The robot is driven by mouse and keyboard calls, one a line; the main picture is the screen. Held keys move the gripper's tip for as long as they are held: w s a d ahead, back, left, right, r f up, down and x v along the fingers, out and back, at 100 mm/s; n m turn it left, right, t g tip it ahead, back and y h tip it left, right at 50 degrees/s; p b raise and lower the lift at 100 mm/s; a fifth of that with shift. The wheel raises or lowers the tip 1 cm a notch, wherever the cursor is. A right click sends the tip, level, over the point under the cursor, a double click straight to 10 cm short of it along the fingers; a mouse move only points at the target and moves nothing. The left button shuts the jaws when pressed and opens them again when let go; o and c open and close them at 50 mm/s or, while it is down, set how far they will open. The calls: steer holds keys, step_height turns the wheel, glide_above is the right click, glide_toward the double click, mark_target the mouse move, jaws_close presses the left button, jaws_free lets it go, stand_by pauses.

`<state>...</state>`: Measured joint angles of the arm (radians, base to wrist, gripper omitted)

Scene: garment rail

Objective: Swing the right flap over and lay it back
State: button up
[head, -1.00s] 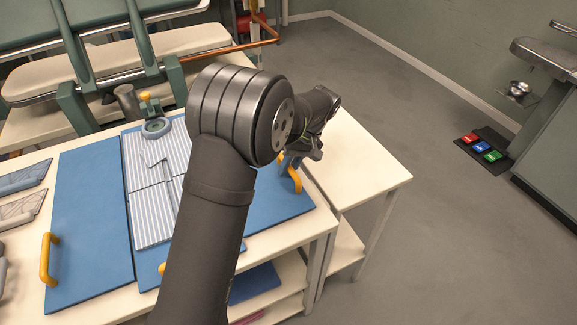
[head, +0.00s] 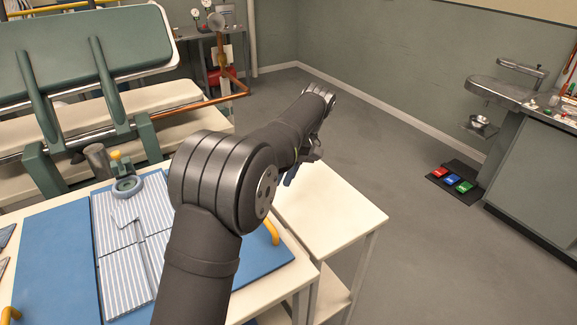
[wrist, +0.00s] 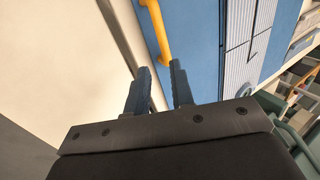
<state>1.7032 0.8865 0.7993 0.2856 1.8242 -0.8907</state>
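The right flap (head: 262,262) is a blue board lying flat at the right of the table, partly hidden behind my arm. Its yellow handle (head: 272,231) shows at the flap's right edge, and the handle also shows in the wrist view (wrist: 156,32). My gripper (wrist: 161,68) is open, its two dark fingers apart with nothing between them. In the wrist view the fingertips lie just short of the handle and apart from it. In the head view my gripper (head: 291,178) is past the table's right edge, above the white side table. A striped shirt (head: 128,262) lies flat on the middle board.
The left blue flap (head: 52,262) lies flat, with a yellow handle (head: 9,315) at its lower left. A round blue-grey weight (head: 127,187) sits at the shirt's top. The white side table (head: 330,215) is bare. A green press (head: 90,55) stands behind.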

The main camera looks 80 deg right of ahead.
steer(key=shift+v, duration=1.55)
steer(key=x, duration=1.7)
steer(key=shift+w+f, duration=0.1)
steer(key=shift+f, duration=0.1)
